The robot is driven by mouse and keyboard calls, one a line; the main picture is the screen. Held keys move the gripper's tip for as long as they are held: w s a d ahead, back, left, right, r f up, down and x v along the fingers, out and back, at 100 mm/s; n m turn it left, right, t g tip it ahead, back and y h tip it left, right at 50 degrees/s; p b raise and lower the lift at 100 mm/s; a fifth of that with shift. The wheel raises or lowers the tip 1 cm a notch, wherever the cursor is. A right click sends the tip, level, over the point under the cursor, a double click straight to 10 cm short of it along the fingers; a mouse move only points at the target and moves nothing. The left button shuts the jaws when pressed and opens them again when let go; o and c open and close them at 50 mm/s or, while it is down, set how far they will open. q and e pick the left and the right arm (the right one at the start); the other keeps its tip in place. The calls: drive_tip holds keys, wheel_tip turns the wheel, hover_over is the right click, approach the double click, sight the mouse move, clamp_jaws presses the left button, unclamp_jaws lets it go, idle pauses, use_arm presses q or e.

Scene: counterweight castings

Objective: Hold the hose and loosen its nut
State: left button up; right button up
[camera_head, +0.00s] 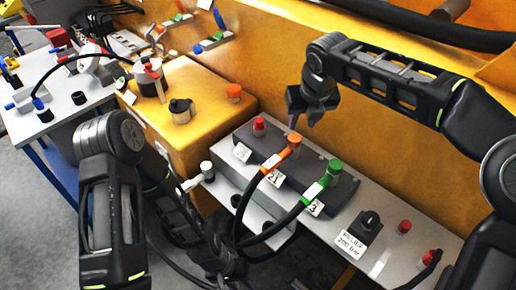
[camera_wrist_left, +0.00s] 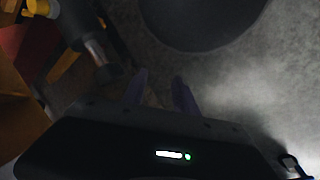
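A black hose with an orange nut end (camera_head: 283,158) sits at port 2 of the dark manifold block (camera_head: 303,150). A second black hose with a green end (camera_head: 323,182) sits at port 3. A red cap (camera_head: 259,126) stands on port 1. My right gripper (camera_head: 303,121) points down just above the orange fitting, its fingers apart and seemingly empty. My left gripper (camera_head: 232,272) is low at the bottom centre, beside the hanging hoses and mostly hidden. In the dark left wrist view, its fingers (camera_wrist_left: 160,90) are apart with nothing seen between them.
A pale shelf (camera_head: 378,258) carries a black knob block (camera_head: 361,228) and red caps (camera_head: 404,227). A yellow cabinet (camera_head: 212,95) stands left of the manifold. A workbench (camera_head: 62,105) with tools is at the far left. The yellow wall lies behind the manifold.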

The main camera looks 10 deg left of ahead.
use_arm(q)
drive_tip(key=w+a+r+h, duration=0.1)
drive_tip(key=w+r, duration=0.2)
drive_tip(key=w, duration=0.2)
drive_tip(key=m+t+h, duration=0.4)
drive_tip(key=h, duration=0.4)
approach(273, 163)
drive_tip(key=w+d+f, duration=0.2)
drive_tip(key=shift+s, duration=0.15)
drive_tip(key=shift+x, duration=3.9)
drive_tip(key=shift+s, duration=0.15)
drive_tip(key=shift+c, duration=0.4)
clamp_jaws()
